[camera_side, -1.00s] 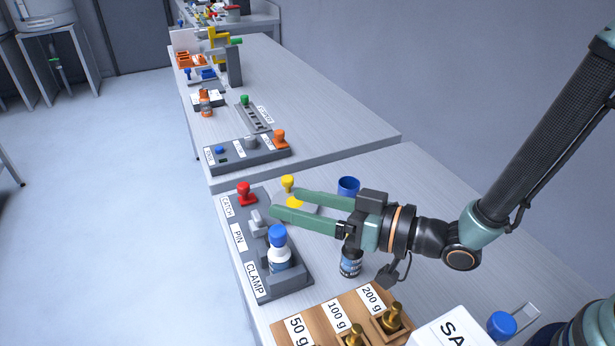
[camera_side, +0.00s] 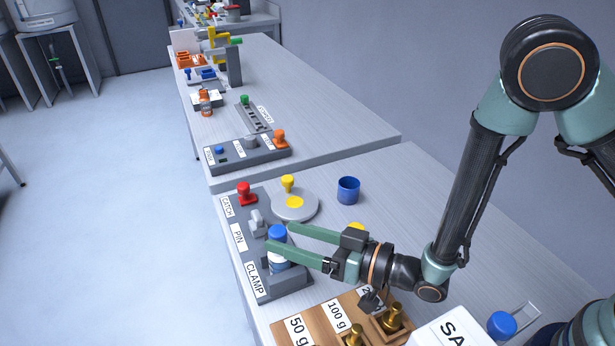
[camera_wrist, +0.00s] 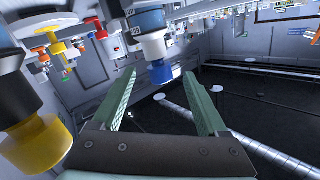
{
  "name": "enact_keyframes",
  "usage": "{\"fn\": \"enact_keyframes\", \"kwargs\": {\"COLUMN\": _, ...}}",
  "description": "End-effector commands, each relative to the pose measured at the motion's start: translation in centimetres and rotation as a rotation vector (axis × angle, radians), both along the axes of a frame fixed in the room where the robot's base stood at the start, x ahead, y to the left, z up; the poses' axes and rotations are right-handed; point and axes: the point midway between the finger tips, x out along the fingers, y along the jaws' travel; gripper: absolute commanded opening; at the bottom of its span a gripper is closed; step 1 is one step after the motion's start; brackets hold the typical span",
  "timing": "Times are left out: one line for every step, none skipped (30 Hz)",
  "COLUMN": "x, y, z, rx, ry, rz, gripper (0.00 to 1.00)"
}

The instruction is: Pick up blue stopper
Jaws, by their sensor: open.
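My gripper (camera_side: 279,237) is open and empty. In the side view its fingertips are at the stopper, one just right of it and one crossing in front of the bottle below it. In the wrist view the stopper (camera_wrist: 161,73) appears upside down between my fingertips (camera_wrist: 161,75). I see no contact, and cannot tell how far it lies between the fingers.
A bottle with a yellow cap (camera_side: 356,228) stands close behind my gripper, mostly hidden. A red knob (camera_side: 244,189), a round plate (camera_side: 309,209) with a yellow spot and a blue cup (camera_side: 348,190) are further back. The wooden weight block (camera_side: 322,325) is in front.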

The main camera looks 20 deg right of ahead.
Motion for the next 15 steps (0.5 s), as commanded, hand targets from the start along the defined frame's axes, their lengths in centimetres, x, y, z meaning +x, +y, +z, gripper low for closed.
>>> {"fn": "enact_keyframes", "kwargs": {"x": 0.2, "y": 0.1, "z": -0.1, "rx": -0.001, "ry": 0.001, "rz": 0.0, "gripper": 0.76}}
{"fn": "enact_keyframes", "kwargs": {"x": 0.3, "y": 0.2, "z": -0.1, "rx": -0.001, "ry": 0.001, "rz": 0.0, "gripper": 0.76}}
{"fn": "enact_keyframes", "kwargs": {"x": 0.5, "y": 0.4, "z": -0.1, "rx": 0.0, "ry": 0.0, "rz": 0.0, "gripper": 0.76}}
{"fn": "enact_keyframes", "kwargs": {"x": 0.8, "y": 0.6, "z": 0.0, "rx": 0.001, "ry": -0.001, "rz": 0.0, "gripper": 0.76}}
{"fn": "enact_keyframes", "kwargs": {"x": 1.0, "y": 0.9, "z": -0.1, "rx": 0.0, "ry": 0.0, "rz": 0.0, "gripper": 0.76}}
{"fn": "enact_keyframes", "kwargs": {"x": 1.5, "y": 1.2, "z": -0.1, "rx": 0.001, "ry": -0.001, "rz": 0.0, "gripper": 0.76}}
{"fn": "enact_keyframes", "kwargs": {"x": 1.8, "y": 1.5, "z": -0.2, "rx": 0.001, "ry": -0.001, "rz": 0.0, "gripper": 0.76}}
{"fn": "enact_keyframes", "kwargs": {"x": 2.2, "y": 1.8, "z": -0.2, "rx": 0.001, "ry": -0.001, "rz": 0.0, "gripper": 0.76}}
{"fn": "enact_keyframes", "kwargs": {"x": 2.7, "y": 2.2, "z": -0.2, "rx": 0.001, "ry": -0.002, "rz": 0.0, "gripper": 0.76}}
{"fn": "enact_keyframes", "kwargs": {"x": 3.0, "y": 2.5, "z": -0.3, "rx": 0.0, "ry": 0.0, "rz": 0.0, "gripper": 0.76}}
{"fn": "enact_keyframes", "kwargs": {"x": 3.3, "y": 2.7, "z": -0.4, "rx": 0.001, "ry": -0.001, "rz": 0.0, "gripper": 0.76}}
{"fn": "enact_keyframes", "kwargs": {"x": 3.7, "y": 3.0, "z": -0.4, "rx": -0.001, "ry": 0.001, "rz": 0.0, "gripper": 0.76}}
{"fn": "enact_keyframes", "kwargs": {"x": 3.9, "y": 3.2, "z": -0.4, "rx": 0.0, "ry": 0.0, "rz": 0.0, "gripper": 0.76}}
{"fn": "enact_keyframes", "kwargs": {"x": 4.1, "y": 3.4, "z": -0.5, "rx": 0.0, "ry": 0.0, "rz": 0.0, "gripper": 0.76}}
{"fn": "enact_keyframes", "kwargs": {"x": 4.3, "y": 3.6, "z": -0.5, "rx": -0.001, "ry": 0.001, "rz": 0.0, "gripper": 0.76}}
